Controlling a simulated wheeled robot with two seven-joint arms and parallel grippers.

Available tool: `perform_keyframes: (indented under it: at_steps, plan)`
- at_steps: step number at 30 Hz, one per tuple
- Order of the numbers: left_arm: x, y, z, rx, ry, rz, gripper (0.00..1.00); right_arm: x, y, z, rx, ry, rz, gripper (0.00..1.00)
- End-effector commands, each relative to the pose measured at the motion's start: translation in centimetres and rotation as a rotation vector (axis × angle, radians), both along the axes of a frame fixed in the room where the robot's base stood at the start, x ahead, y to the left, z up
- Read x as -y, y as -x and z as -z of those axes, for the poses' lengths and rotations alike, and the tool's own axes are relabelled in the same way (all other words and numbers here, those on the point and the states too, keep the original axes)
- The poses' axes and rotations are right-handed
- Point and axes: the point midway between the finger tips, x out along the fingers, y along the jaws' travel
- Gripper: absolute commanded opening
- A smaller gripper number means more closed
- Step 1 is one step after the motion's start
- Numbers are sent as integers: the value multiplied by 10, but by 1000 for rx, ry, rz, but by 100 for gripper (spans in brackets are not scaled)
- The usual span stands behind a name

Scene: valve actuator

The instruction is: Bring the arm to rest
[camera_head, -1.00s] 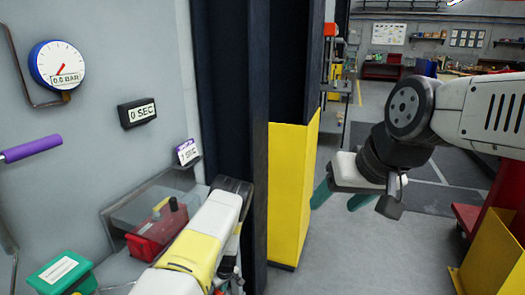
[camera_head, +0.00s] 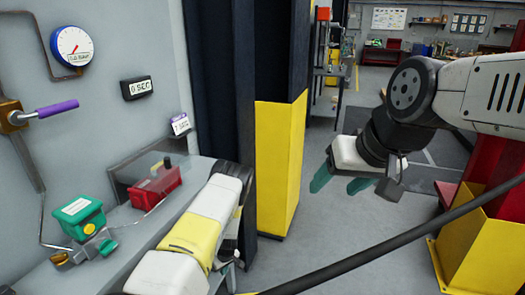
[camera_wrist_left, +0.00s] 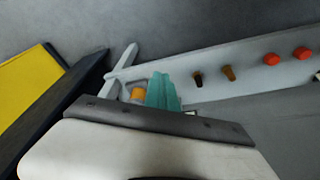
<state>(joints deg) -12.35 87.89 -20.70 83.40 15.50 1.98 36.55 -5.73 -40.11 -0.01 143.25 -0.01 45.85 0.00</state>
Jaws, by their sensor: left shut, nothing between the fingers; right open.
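My left arm (camera_head: 195,235), white and yellow, comes up from the bottom of the head view beside the wall panel's shelf; its gripper is hidden there behind the arm. In the left wrist view my left gripper (camera_wrist_left: 163,90) shows its teal fingers together with nothing between them, above a grey ledge. My right gripper (camera_head: 342,183) hangs in free air at the right of the head view, its teal fingers apart and empty. On the panel are a gauge (camera_head: 72,46), a purple-handled lever (camera_head: 56,109), a green box (camera_head: 80,215) and a red box (camera_head: 155,187).
A dark post (camera_head: 218,80) and a yellow guard (camera_head: 280,160) stand right beside my left arm. A dark bar (camera_head: 400,240) crosses the lower right. A yellow bin-like guard (camera_head: 480,240) stands at right. The grey floor between is open.

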Motion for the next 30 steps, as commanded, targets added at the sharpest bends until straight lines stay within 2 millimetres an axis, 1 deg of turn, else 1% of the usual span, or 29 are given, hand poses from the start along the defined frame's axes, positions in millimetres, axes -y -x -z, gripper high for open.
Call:
perform_keyframes:
  at_steps: [1, 5, 11, 14, 17, 20, 23, 24, 26, 27, 29, 30]
  plan:
    - [0, -6, -10, 7, 4, -1, 0, 0, 0, 0, 1, 0, 0, 62]
    - [2, -12, -25, 8, 13, 3, 0, 0, 0, 0, -2, 0, 0, 62]
    - [5, -23, -57, 14, 31, 8, 0, 0, 0, 0, 0, 0, 0, 62]
    - [7, -31, -80, 21, 44, 14, 0, 0, 0, 0, 0, 0, 0, 62]
    - [10, -38, -109, 27, 61, 20, 0, 0, 0, 0, 0, 0, 0, 62]
    - [13, -44, -143, 36, 80, 33, 0, 0, 0, 0, 0, 0, 0, 62]
    - [16, -50, -190, 49, 105, 52, 0, 0, 0, 0, 0, 0, 0, 62]
    - [18, -52, -212, 57, 118, 61, 0, 0, 0, 0, 0, 0, 0, 62]
    - [20, -52, -249, 69, 138, 80, 0, 0, 0, 0, 0, 0, 0, 62]
    - [21, -50, -273, 75, 150, 96, 0, 0, 0, 0, 0, 0, 0, 62]
    - [24, -45, -310, 87, 168, 122, 0, 0, 0, 0, 0, 0, 0, 62]
    - [25, -41, -334, 96, 180, 140, 0, 0, 0, 0, 0, 0, 0, 62]
